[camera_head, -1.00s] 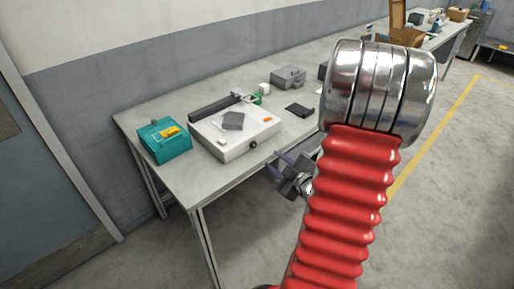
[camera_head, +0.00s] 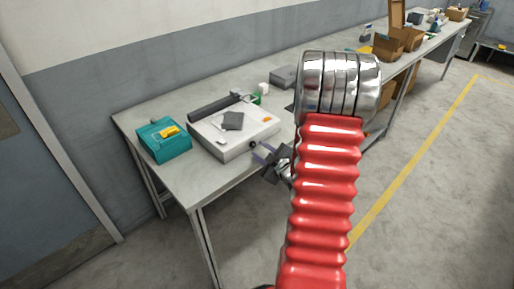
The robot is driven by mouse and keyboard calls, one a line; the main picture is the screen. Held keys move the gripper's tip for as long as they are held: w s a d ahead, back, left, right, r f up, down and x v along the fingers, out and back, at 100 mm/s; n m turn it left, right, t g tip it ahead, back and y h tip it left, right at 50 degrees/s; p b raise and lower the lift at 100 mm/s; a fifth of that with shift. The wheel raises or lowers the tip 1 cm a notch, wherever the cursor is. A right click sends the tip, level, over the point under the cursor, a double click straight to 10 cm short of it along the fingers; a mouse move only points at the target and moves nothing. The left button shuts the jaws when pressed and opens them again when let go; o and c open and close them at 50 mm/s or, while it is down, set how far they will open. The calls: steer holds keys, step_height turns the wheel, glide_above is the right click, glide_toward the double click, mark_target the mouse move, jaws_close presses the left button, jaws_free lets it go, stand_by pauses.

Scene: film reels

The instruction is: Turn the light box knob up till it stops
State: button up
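The light box (camera_head: 228,154) is a white, low box on the near end of the grey table. Its small dark knob (camera_head: 253,145) sits on the front face, toward the right. My red arm hides part of the gripper's right side.
A teal box (camera_head: 164,148) with a yellow item stands left of the light box. A dark flat piece (camera_head: 232,121) lies on the light box. A grey case (camera_head: 284,77) and cardboard boxes (camera_head: 388,47) stand farther along the table (camera_head: 185,181). The floor in front is clear.

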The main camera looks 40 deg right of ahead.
mark_target(254, 145)
steer(key=shift+x, duration=2.05)
jaws_close()
